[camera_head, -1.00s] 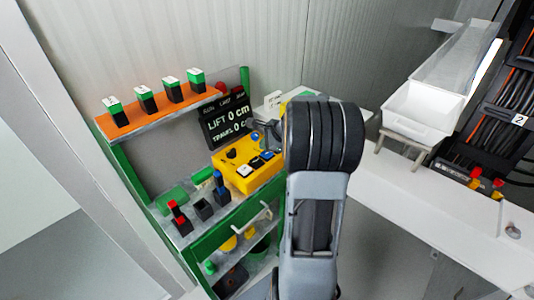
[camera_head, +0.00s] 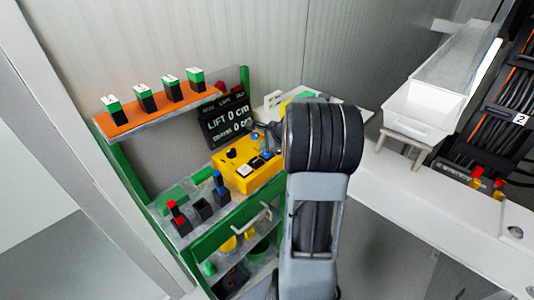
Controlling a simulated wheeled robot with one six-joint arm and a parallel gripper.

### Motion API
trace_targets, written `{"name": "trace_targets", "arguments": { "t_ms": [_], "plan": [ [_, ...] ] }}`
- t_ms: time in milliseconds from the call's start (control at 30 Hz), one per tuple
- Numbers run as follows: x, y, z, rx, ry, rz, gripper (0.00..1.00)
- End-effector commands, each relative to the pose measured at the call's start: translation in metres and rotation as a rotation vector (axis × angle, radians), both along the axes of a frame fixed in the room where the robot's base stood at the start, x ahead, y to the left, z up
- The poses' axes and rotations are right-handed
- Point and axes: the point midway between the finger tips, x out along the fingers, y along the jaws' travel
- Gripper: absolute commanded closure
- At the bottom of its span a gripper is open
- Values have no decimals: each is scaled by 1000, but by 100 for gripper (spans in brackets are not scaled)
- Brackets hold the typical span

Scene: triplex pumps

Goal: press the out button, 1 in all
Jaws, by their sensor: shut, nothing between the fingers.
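The yellow control box (camera_head: 236,181) sits on the green rack, left of my arm. Its top carries several small buttons, among them a white one (camera_head: 245,171) and a blue one (camera_head: 257,162). Their labels are too small to read, so I cannot tell which is the out button. My gripper (camera_head: 266,138) shows as a small grey shape at the box's far right, largely hidden behind my own arm. It looks shut and empty. I cannot tell whether it touches the box.
A black display (camera_head: 226,121) behind the box reads LIFT 0 cm and a second 0 cm line. An orange shelf (camera_head: 127,127) above holds several green-black blocks. Red, black and blue switches stand left of the box. A white bin (camera_head: 420,112) stands on the right bench.

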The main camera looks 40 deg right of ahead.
Motion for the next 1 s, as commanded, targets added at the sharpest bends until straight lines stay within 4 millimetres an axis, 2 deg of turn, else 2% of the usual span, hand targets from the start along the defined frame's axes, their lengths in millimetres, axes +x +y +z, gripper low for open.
{"name": "trace_targets", "arguments": {
  "t_ms": [1000],
  "plan": [
    [0, 0, -11, 0, 1, 0, 100]
  ]
}}
